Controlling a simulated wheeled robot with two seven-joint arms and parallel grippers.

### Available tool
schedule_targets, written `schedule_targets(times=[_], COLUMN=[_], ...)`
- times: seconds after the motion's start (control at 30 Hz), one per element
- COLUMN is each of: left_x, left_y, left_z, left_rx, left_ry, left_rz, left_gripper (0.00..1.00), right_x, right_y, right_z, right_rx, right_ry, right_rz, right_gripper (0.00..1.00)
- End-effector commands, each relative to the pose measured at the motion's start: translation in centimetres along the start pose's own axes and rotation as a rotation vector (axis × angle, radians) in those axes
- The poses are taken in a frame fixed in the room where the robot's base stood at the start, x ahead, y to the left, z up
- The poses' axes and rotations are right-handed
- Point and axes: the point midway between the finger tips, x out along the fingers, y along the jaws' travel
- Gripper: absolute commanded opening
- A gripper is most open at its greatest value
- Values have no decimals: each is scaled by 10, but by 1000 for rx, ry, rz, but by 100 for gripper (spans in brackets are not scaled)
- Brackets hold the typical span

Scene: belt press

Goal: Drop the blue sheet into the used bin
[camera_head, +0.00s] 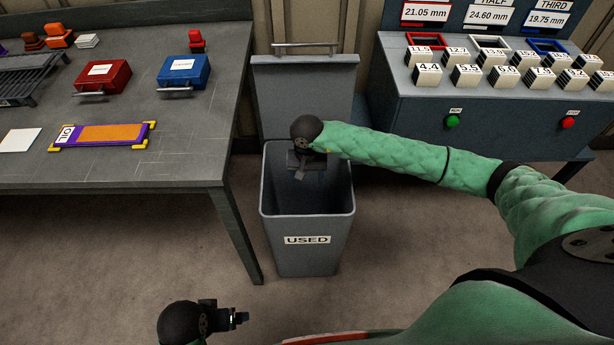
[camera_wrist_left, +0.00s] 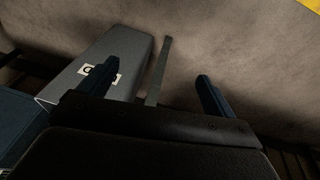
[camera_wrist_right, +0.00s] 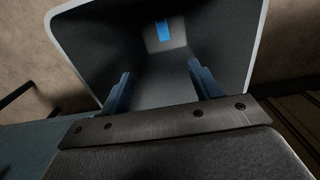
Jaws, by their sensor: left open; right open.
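The used bin (camera_head: 306,256) is a grey open-topped bin with a "USED" label, standing on the floor between the two tables. Its lid (camera_head: 305,95) is raised at the back. My right gripper (camera_head: 300,172) is over the bin's mouth, pointing down, open and empty. In the right wrist view the fingers (camera_wrist_right: 160,85) are apart over the bin's inside, and the blue sheet (camera_wrist_right: 163,31) shows small at the bottom of the bin. My left gripper (camera_head: 240,318) is low in front of the bin, open and empty; its spread fingers show in the left wrist view (camera_wrist_left: 160,80).
The left table (camera_head: 185,135) holds a red box (camera_head: 103,77), a blue box (camera_head: 183,72), an orange-and-purple sheet (camera_head: 105,135) between yellow corners and a white sheet (camera_head: 18,141). The right console (camera_head: 400,110) carries numbered blocks and green and red buttons. Floor in front is clear.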

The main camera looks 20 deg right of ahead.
Motion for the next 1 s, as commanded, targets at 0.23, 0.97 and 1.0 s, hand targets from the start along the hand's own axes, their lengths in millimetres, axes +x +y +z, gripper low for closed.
schedule_targets(times=[0.23, 0.97, 1.0], left_x=[13, 33, 32], left_y=[4, 20, 21], left_z=[-2, -7, -7], left_rx=[11, 17, 17], left_ry=[28, 71, 70], left_rz=[13, 51, 51], left_gripper=[91, 91, 91], right_x=[-29, -76, -76], right_y=[0, 0, 0], right_z=[-1, 0, 0], right_rx=[-1, 0, 0], right_ry=[4, 1, 1], right_rz=[-2, 0, 0], right_gripper=[63, 63, 63])
